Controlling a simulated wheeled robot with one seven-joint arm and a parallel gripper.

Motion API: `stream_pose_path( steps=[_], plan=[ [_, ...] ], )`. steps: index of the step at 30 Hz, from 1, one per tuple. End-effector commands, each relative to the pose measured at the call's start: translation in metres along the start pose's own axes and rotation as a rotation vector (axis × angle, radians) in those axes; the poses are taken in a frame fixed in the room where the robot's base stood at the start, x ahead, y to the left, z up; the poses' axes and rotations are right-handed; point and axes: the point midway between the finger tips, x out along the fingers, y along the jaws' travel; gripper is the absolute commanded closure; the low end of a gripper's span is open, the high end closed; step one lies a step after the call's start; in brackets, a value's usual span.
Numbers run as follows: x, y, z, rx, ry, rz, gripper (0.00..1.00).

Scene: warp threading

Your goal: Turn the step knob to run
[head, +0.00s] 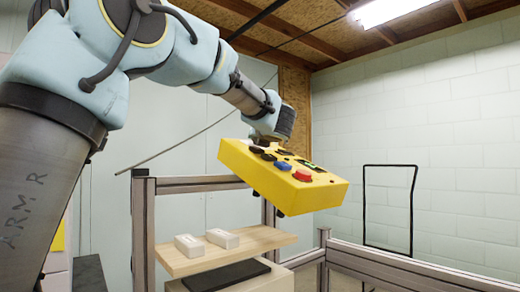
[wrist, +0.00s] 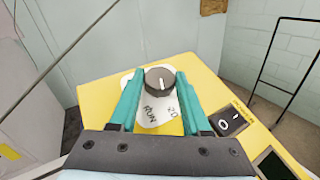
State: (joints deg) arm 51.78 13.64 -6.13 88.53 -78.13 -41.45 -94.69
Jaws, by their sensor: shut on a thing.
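The step knob (wrist: 160,77) is a dark round knob with a white pointer line, on the yellow control box (wrist: 98,98). The line runs nearly up and down in the wrist view. Below it is a white label plate (wrist: 160,120) with RUN at its left and a second mark at its right, too small to read surely. My gripper (wrist: 157,78) has its teal fingers on either side of the knob, shut on it. In the head view the yellow box (head: 240,163) is tilted under my wrist, which hides the knob and the fingertips.
The box also carries a red button (head: 302,175), a blue button (head: 283,166) and a black rocker switch (wrist: 228,121). A wooden shelf (head: 190,263) with two white blocks (head: 222,238) lies below. Grey metal rails (head: 380,265) stand around it.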

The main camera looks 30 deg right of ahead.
Motion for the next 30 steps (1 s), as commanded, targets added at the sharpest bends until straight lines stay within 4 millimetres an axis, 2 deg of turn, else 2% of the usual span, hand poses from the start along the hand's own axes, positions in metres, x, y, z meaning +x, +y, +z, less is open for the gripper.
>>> stream_pose_path(
  steps=[15,30],
  plan=[
    [0.0013,0.0065,0.0010,0.136,0.003,-0.342,1.00],
    [0.0013,0.0056,0.0004,0.170,0.002,-0.432,1.00]
  ],
)
